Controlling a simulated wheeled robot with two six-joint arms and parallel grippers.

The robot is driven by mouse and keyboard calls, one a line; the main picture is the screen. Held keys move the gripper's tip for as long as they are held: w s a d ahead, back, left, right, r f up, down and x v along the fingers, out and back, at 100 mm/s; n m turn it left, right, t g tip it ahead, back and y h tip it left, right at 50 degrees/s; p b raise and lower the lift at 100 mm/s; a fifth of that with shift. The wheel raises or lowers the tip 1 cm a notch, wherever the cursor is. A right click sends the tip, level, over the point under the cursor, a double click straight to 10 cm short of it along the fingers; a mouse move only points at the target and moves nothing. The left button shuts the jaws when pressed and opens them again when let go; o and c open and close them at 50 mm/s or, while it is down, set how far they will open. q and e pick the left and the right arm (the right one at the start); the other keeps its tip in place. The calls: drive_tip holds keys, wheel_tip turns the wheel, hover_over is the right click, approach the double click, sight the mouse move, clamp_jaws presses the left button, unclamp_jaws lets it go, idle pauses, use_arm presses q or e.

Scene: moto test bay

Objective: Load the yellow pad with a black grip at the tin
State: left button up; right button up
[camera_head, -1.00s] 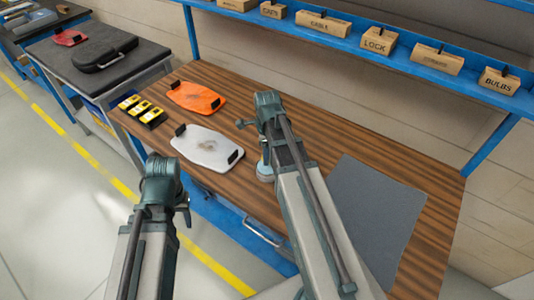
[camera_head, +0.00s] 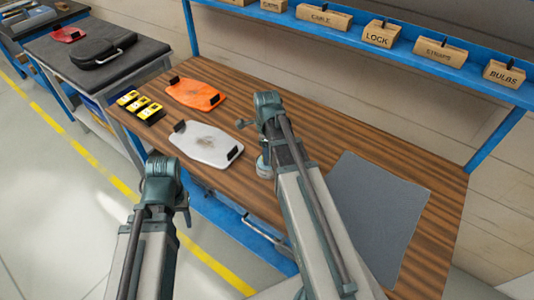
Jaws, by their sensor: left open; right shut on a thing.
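Three yellow blocks with black parts (camera_head: 140,105) stand in a row at the left end of the wooden bench; I take these for the yellow pads. A grey round tin (camera_head: 264,168) stands on the bench, partly hidden behind my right arm. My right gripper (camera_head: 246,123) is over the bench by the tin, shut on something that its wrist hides. I cannot tell whether that thing touches the tin. My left gripper (camera_head: 184,212) is open, in front of the bench's front edge and away from the pads; its fingers are mostly hidden.
An orange plate (camera_head: 196,94) and a scuffed white plate (camera_head: 207,147), both with black end clips, lie between pads and tin. A grey mat (camera_head: 375,213) covers the bench's right part. A blue shelf (camera_head: 380,50) with labelled boxes runs behind. A side table (camera_head: 60,50) stands at left.

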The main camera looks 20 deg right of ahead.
drive_tip(key=shift+f+b, duration=0.55)
idle(1.4)
drive_tip(key=shift+r, duration=0.1)
wheel_tip(320, 180, up, 7)
drive_tip(key=p, duration=0.7)
